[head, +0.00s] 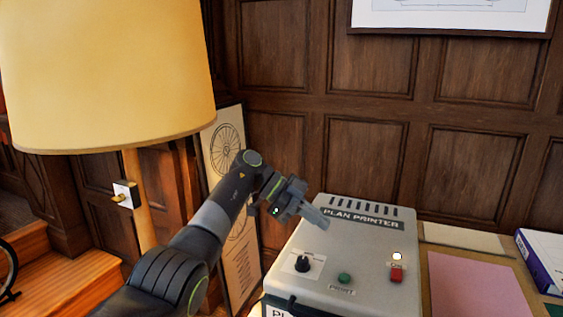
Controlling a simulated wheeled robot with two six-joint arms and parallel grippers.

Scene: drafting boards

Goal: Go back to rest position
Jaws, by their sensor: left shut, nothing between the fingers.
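My left gripper (312,217) is at the end of my dark left arm, which comes in from the lower left. Its fingers are shut with nothing between them. It hangs over the left rear part of the grey plan printer (345,248), close to the printer's label. I cannot tell whether the fingertips touch the casing. The printer carries a black knob (303,263), a green print button (345,278) and a red switch (397,274) under a glowing lamp (397,256). My right gripper does not show.
A large lamp with a yellow shade (108,75) stands at left, with a switch box (126,194) on its post. A framed wheel drawing (228,150) leans behind my arm. Pink paper (475,285) and a blue-white box (543,258) lie at right. Dark panelling (375,80) closes the back.

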